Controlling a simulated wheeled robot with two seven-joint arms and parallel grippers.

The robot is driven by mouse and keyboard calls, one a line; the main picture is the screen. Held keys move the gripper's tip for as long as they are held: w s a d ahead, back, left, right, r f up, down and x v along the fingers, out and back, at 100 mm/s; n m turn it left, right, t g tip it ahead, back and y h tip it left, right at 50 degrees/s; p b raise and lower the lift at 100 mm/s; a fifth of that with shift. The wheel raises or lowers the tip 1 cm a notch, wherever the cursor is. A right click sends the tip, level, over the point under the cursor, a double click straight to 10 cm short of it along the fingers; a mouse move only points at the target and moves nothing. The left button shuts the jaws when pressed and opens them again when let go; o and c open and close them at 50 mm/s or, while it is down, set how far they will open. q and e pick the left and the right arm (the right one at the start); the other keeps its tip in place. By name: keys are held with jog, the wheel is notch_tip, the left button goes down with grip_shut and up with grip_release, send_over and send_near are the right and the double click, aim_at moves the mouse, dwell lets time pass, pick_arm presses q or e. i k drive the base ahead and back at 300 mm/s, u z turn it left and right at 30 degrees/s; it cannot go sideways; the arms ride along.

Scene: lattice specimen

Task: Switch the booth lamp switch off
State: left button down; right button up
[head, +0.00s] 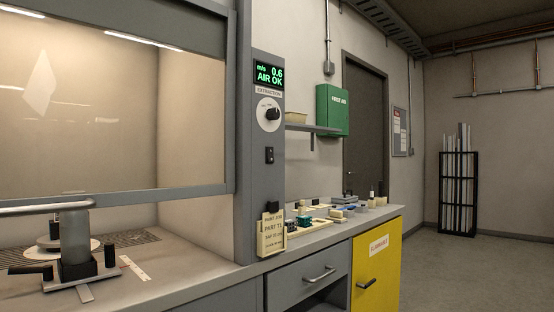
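A small black rocker switch (269,155) sits on the grey column at the right side of the booth, below the round knob; it looks like the booth lamp switch, but no label on it is readable and its position is too small to tell. The booth (190,120) is lit inside, with bright lamp strips (145,41) along its top. Neither of my grippers is in view.
The column also carries a green display (269,74) reading "0.6 AIR OK" and an extraction knob (268,113). A grey fixture with black handles (76,262) stands on the booth floor. A card holder (271,236) stands below the switch. Small parts crowd the bench to the right.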

aim_at(270, 151)
jog(key=z, duration=0.9)
jog(key=i, duration=0.5)
